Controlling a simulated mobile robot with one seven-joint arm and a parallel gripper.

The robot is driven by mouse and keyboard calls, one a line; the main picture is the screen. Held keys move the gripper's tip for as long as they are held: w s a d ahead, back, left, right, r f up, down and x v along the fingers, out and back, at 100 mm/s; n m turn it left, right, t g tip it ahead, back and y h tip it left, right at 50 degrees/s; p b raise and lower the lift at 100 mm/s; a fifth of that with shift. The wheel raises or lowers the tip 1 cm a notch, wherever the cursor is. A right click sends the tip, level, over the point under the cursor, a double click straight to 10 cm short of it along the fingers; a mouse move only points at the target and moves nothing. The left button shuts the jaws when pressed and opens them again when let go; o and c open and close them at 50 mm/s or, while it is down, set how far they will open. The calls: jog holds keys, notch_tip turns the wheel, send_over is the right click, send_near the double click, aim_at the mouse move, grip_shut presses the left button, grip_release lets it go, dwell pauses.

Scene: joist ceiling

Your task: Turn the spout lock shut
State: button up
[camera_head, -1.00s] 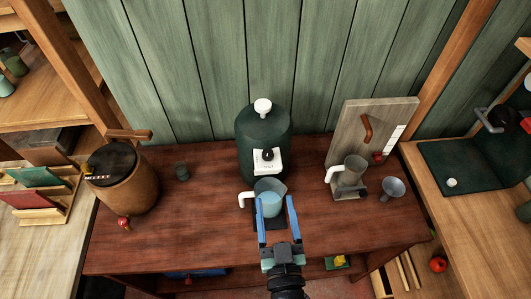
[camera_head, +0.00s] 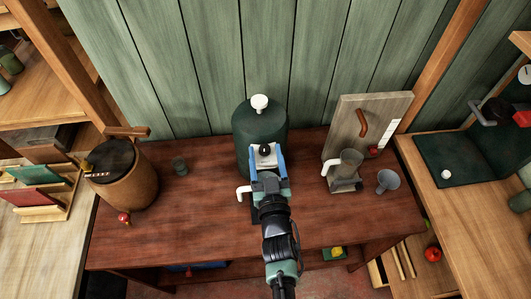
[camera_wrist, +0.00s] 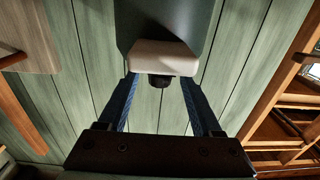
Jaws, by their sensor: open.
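The dark green dispenser (camera_head: 260,124) with a white top knob stands at the back middle of the wooden bench. On its front is a white block with a small black knob (camera_head: 265,149), which looks like the spout lock; the knob also shows in the wrist view (camera_wrist: 160,81), under the white block (camera_wrist: 160,57). My gripper (camera_head: 267,154) is open in front of the dispenser. Its blue fingers point at the white block, one on each side of the black knob, with gaps visible. A jug with a white handle (camera_head: 243,190) is below, mostly hidden by my gripper.
At the right are a grey jug (camera_head: 345,170), a grey funnel (camera_head: 388,181) and a leaning board (camera_head: 367,125). The bench front left is clear.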

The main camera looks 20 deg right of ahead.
jog(key=shift+w, duration=0.1)
jog(key=shift+c, duration=0.3)
grip_shut()
jog(key=shift+d+r, duration=0.1)
